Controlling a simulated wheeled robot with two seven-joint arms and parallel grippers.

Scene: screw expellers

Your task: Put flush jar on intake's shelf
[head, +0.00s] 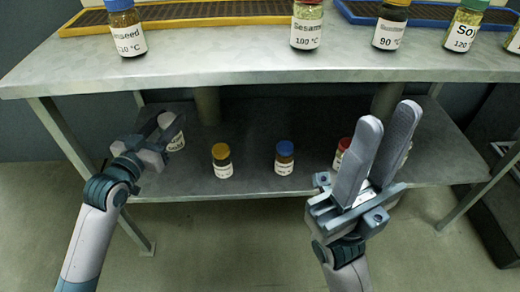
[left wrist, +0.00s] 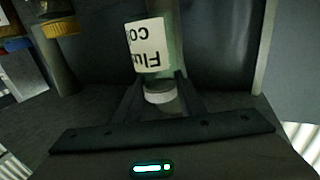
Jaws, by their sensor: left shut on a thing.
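The flush jar, with a white lid and a white label, is at the left end of the lower shelf in the head view (head: 177,144). In the left wrist view the jar (left wrist: 148,48) appears upside down, its label reading "Flu…", with the lid between the fingers. My left gripper (head: 160,137) is shut on it and hides part of it. I cannot tell whether the jar touches the shelf. My right gripper (head: 388,120) is open and empty, pointing up in front of the lower shelf (head: 250,185). No sign naming the intake is readable.
On the lower shelf stand a yellow-lidded jar (head: 222,161), a blue-lidded jar (head: 284,157) and a red-lidded jar (head: 342,150), partly hidden. The metal top (head: 220,60) above carries several labelled seed jars, a yellow-edged tray (head: 190,21) and a blue-edged tray (head: 425,20).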

